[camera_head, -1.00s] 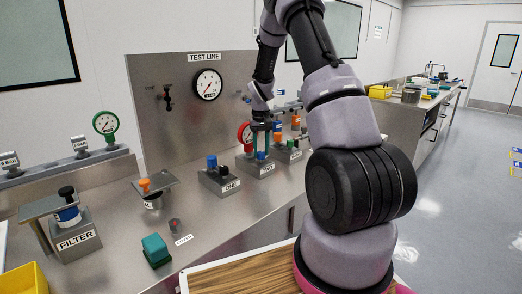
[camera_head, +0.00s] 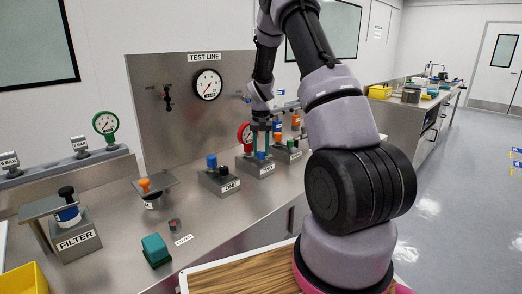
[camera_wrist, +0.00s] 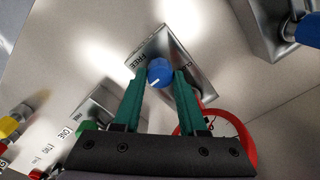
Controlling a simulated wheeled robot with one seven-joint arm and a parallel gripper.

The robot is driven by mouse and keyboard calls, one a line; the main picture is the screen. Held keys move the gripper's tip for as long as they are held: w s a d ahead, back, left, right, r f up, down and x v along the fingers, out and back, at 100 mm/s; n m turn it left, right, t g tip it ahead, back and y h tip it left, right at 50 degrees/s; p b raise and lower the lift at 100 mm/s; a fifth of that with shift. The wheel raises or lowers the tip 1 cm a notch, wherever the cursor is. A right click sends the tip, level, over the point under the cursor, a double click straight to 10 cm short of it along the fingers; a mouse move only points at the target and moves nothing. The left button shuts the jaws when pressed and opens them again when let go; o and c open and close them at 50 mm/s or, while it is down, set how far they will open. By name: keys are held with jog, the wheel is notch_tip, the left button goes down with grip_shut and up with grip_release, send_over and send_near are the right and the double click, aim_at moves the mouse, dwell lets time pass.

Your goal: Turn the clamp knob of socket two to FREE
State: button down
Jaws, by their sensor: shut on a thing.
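The blue clamp knob (camera_wrist: 159,72) sits on a small metal plate marked FREE on the left and CLAMP, partly hidden, on the right in the wrist view. A short white mark shows on the knob's near side, and I cannot tell exactly which word it points to. My gripper (camera_wrist: 159,80) has its two green fingers on either side of the knob, shut on it. In the head view my gripper (camera_head: 262,138) reaches down to the block of socket two (camera_head: 267,169). The blue knob (camera_head: 262,155) shows just under the fingers.
The block of socket one (camera_head: 228,187), with a blue knob, stands to the left. A red-rimmed gauge (camera_head: 244,135) stands close by socket two; its rim also shows in the wrist view (camera_wrist: 250,150). Another block with an orange part (camera_head: 278,137) is to the right.

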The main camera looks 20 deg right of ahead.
aim_at(261, 152)
jog(key=shift+c, duration=2.3)
grip_release()
notch_tip(261, 152, up, 11)
